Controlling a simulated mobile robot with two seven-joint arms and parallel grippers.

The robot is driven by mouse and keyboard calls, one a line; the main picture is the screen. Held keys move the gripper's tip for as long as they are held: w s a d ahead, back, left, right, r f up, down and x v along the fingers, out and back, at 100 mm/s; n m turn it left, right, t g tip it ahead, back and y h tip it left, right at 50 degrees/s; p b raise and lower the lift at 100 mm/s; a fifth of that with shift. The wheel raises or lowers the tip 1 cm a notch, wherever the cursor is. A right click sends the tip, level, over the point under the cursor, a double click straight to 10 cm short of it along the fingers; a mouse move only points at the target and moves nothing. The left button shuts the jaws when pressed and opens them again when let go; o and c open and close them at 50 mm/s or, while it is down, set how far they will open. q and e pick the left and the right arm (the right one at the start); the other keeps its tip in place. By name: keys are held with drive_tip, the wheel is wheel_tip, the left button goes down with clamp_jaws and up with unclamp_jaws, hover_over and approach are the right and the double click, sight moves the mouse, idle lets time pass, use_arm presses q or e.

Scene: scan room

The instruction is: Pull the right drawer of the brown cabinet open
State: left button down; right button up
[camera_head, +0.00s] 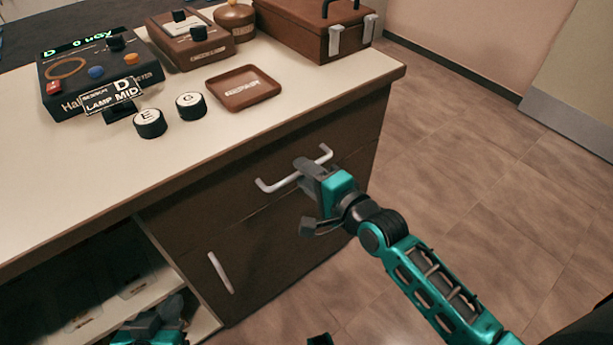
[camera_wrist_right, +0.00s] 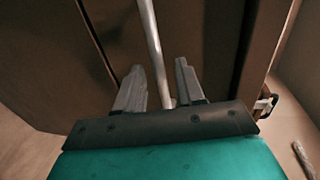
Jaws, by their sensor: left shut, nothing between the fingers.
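The brown cabinet has a pale top (camera_head: 200,140). Its right drawer (camera_head: 235,190) is the upper front under that top and looks flush with the cabinet. The drawer's light bar handle (camera_head: 277,184) also shows in the right wrist view (camera_wrist_right: 152,45). My right gripper (camera_head: 308,195) is at this handle. In the right wrist view its fingers (camera_wrist_right: 160,90) stand on either side of the bar, with gaps visible, so it is open around it. My left gripper (camera_head: 170,308) is low at the left by the open shelf, shut and empty, partly cut off by the frame edge.
Below the drawer is a door with an upright handle (camera_head: 220,272). On the top stand a black device (camera_head: 100,70), two round knobs, a brown tray (camera_head: 243,88), a brown box and a case (camera_head: 310,30). The floor (camera_head: 470,150) to the right is clear.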

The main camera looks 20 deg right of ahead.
drive_tip(key=shift+w, duration=0.15)
clamp_jaws()
idle(0.4)
